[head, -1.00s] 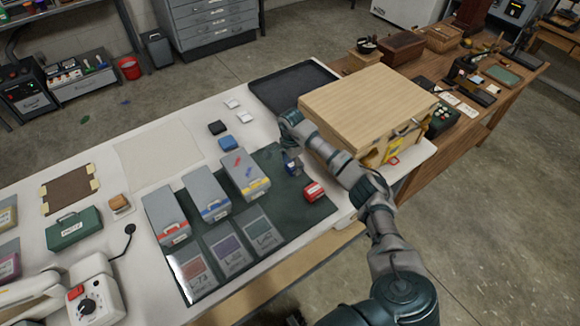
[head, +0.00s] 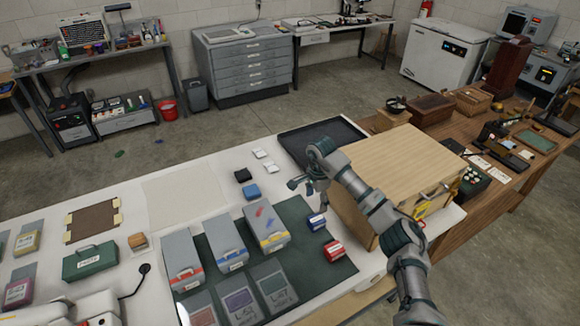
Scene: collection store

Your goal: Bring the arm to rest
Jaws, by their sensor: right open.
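My right gripper (head: 308,186) is open and empty, above the back right part of the dark green mat (head: 340,267). My right arm comes in from the bottom right and passes in front of the wooden box (head: 400,158). A small blue block (head: 316,222) stands on the mat just below the gripper, apart from it as far as I can tell. A small red block (head: 333,251) stands nearer the mat's right edge. My left gripper does not show.
Several grey boxes with coloured bands (head: 226,243) stand on the mat. A black tray (head: 291,144) lies behind the gripper. A green case (head: 90,262) stands at the left. A wooden table (head: 500,200) with several objects adjoins at the right. The white table's back middle is mostly clear.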

